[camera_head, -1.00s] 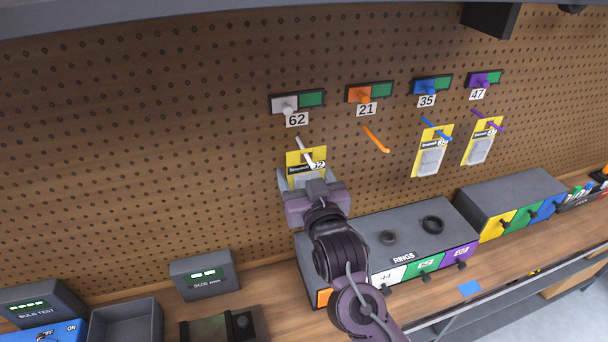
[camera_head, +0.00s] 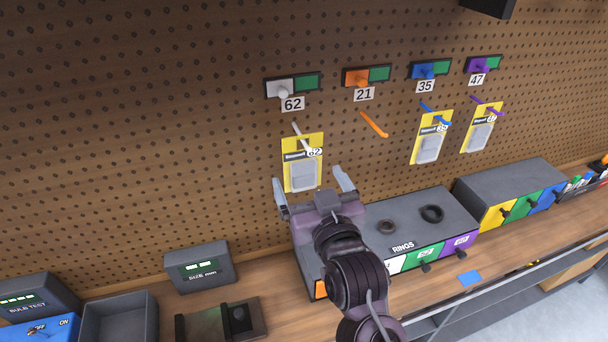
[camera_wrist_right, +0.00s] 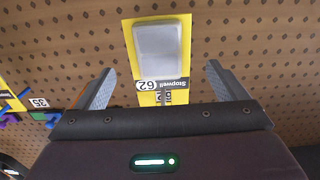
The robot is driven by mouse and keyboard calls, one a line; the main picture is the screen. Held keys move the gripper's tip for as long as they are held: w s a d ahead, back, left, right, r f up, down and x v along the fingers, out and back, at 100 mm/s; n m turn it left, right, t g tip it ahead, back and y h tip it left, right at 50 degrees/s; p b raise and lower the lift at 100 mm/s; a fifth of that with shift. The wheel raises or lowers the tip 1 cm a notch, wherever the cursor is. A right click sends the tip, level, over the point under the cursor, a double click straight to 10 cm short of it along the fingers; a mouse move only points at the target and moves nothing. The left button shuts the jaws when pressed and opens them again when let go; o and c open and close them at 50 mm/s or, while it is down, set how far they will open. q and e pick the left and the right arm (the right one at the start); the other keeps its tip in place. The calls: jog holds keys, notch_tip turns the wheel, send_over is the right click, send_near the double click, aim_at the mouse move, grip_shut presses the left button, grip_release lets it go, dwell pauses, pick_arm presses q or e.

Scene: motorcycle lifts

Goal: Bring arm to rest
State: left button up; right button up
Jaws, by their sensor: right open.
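My right gripper (camera_head: 312,190) is open and empty in front of the pegboard, just below a yellow card packet marked 62 (camera_head: 303,178). The packet hangs on the white hook (camera_head: 300,136) under the 62 label. In the right wrist view the gripper's two fingers (camera_wrist_right: 158,88) stand apart, with the packet (camera_wrist_right: 158,55) seen between and beyond them, upside down. I cannot tell the exact gap between fingers and packet. My left gripper is not in view.
The orange hook (camera_head: 374,125) is bare. Yellow packets hang on the blue (camera_head: 429,150) and purple (camera_head: 478,136) hooks. A grey rings drawer unit (camera_head: 420,215) stands behind my right arm.

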jog(key=shift+v, duration=0.8)
jog(key=s+d+f+g, duration=0.1)
jog(key=d+f+g, duration=0.1)
jog(key=f, duration=0.2)
jog(key=s+d+f+g+h, duration=0.1)
jog(key=d+f+g, duration=0.1)
jog(key=f, duration=0.2)
jog(key=s+d+f+g+h, duration=0.1)
jog(key=d+f, duration=0.2)
jog(key=f, duration=0.1)
jog(key=shift+s+m+g, duration=0.3)
jog(key=shift+s+g, duration=0.1)
jog(key=s+d+f+g+h, duration=0.3)
jog(key=s+d+f+g, duration=0.65)
jog(key=s, duration=0.45)
notch_tip(320, 180, down, 31)
jog(key=s+d+b, duration=0.1)
jog(key=b, duration=0.1)
jog(key=s+d+f, duration=0.2)
jog(key=s+f, duration=0.8)
jog(key=s+d+f+b, duration=0.1)
jog(key=s+d+f, duration=0.1)
jog(key=s+f, duration=0.8)
jog(key=shift+f+g, duration=0.45)
jog(key=shift+f, duration=0.05)
